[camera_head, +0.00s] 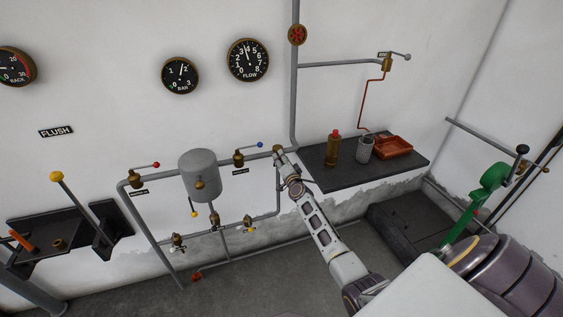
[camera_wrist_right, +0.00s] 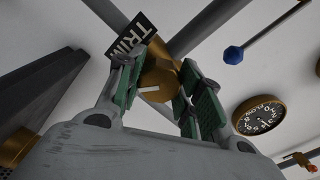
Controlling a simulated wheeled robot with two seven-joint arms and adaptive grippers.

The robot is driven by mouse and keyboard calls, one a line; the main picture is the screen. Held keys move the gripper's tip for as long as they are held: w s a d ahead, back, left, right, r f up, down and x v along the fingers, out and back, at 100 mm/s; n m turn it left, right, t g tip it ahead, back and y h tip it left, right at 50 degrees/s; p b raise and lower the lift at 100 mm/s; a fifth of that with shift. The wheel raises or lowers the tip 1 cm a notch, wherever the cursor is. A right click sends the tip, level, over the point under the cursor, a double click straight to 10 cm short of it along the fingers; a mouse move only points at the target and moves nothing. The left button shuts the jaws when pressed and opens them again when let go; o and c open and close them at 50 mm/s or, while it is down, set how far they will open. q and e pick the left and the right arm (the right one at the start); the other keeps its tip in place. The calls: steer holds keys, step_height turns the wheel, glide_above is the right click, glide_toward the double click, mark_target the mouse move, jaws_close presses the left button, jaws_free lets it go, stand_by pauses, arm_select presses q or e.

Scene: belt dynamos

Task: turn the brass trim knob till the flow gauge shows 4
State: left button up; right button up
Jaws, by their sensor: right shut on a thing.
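The brass trim knob (camera_wrist_right: 160,78) sits under the TRIM label in the right wrist view, with a pale mark on its face. My right gripper (camera_wrist_right: 158,88) is shut on it, one green-padded finger on each side. In the head view the gripper (camera_head: 279,154) is at the pipe end by the wall and hides most of the knob. The flow gauge (camera_head: 248,61) is a black dial in a brass rim; its needle points almost straight up, close to 4, leaning slightly left. It also shows in the right wrist view (camera_wrist_right: 259,116). My left gripper is not in view.
A blue-tipped lever (camera_head: 250,149) and a grey tank (camera_head: 200,176) are left of my gripper. A green handle (camera_head: 479,202) stands at far right.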

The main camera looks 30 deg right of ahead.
steer(key=shift+m, duration=1.4)
steer(key=o, duration=1)
steer(key=shift+o, duration=0.2)
steer(key=shift+s, duration=0.1)
steer(key=v, duration=1.1)
steer(key=shift+s, duration=0.4)
